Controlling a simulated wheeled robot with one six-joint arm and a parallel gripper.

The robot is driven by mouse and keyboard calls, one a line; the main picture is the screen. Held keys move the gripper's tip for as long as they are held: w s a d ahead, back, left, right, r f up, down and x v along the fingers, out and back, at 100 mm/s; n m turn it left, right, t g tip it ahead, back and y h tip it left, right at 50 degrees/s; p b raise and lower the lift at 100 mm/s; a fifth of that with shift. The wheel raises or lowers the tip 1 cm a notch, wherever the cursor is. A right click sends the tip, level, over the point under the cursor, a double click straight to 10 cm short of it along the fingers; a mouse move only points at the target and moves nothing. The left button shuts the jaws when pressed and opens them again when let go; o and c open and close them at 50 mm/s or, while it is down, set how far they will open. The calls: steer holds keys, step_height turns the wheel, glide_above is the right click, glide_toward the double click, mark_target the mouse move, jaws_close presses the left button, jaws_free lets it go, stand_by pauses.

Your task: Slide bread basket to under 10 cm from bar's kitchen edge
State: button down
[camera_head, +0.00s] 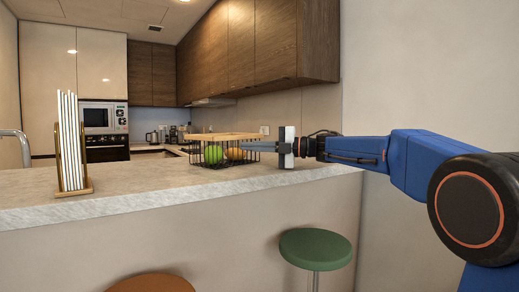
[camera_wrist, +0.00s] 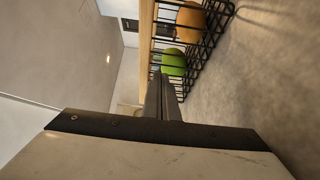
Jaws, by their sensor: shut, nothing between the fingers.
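The bread basket (camera_head: 222,137) is a black wire basket with a light wooden rim. It stands on the bar's pale stone top (camera_head: 130,195), toward the right end. A green fruit (camera_head: 213,154) and an orange fruit (camera_head: 234,153) lie in it. My gripper (camera_head: 246,145) reaches in from the right, level with the basket; its fingers are shut and empty at the basket's right side. In the wrist view, the fingers (camera_wrist: 161,95) point at the tilted basket (camera_wrist: 147,40). I cannot tell if they touch it. The bar's kitchen edge is partly hidden behind the basket.
A wooden rack (camera_head: 73,190) with upright white plates stands at the left of the bar. A green stool (camera_head: 315,249) and an orange-brown stool (camera_head: 152,284) stand in front. The bar top between rack and basket is clear. A wall closes the right side.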

steer(key=w+a, duration=0.2)
steer(key=w, duration=0.1)
steer(key=w+a, duration=0.2)
steer(key=w, duration=0.1)
steer(key=w+a, duration=0.2)
steer(key=w, duration=0.2)
steer(key=shift+w+a, duration=0.1)
steer(key=shift+a, duration=0.2)
